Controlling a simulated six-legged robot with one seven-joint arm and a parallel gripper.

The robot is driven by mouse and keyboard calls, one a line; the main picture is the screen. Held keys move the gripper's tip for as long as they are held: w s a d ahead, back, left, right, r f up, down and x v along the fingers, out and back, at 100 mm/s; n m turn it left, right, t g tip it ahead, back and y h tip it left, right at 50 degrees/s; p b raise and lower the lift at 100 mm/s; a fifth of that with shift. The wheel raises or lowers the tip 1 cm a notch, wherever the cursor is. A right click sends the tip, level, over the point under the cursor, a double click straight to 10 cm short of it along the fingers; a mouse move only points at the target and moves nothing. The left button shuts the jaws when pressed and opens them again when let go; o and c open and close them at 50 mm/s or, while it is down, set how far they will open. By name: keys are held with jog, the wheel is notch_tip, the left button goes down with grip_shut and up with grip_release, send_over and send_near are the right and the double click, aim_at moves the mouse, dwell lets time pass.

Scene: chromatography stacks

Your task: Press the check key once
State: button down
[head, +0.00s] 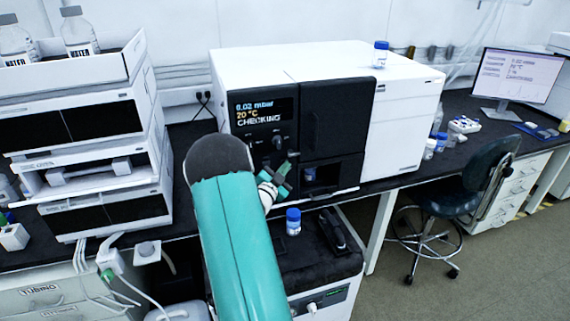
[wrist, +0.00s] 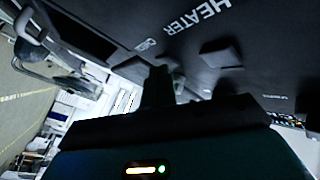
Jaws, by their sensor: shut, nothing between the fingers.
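The instrument (head: 330,65) is a white cabinet with a dark front. Its display (head: 265,110) reads 0.02 mbar, 20 °C and CHECKING. Knobs and keys (head: 276,140) sit below the display. My gripper (head: 291,157) is shut and empty, close to the dark panel under these controls. In the wrist view my shut fingers (wrist: 158,85) reach toward the dark panel (wrist: 250,70), beside a small label (wrist: 145,45) too blurred to read surely. A raised dark block (wrist: 220,52) stands near the HEATER lettering (wrist: 195,15). I cannot tell which part is the check key or whether the fingertips touch it.
A stack of modules (head: 85,130) with bottles on top stands at the left. A blue-capped vial (head: 293,221) stands on the black-topped unit below the panel. A chair (head: 465,190) and a monitor (head: 517,78) are at the right.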

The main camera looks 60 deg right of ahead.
jog(key=shift+a, duration=0.1)
jog(key=shift+s+a, duration=0.5)
jog(key=shift+s, duration=0.05)
jog(key=s+a, duration=0.3)
jog(key=shift+s+a, duration=0.25)
dwell(0.6)
dwell(0.7)
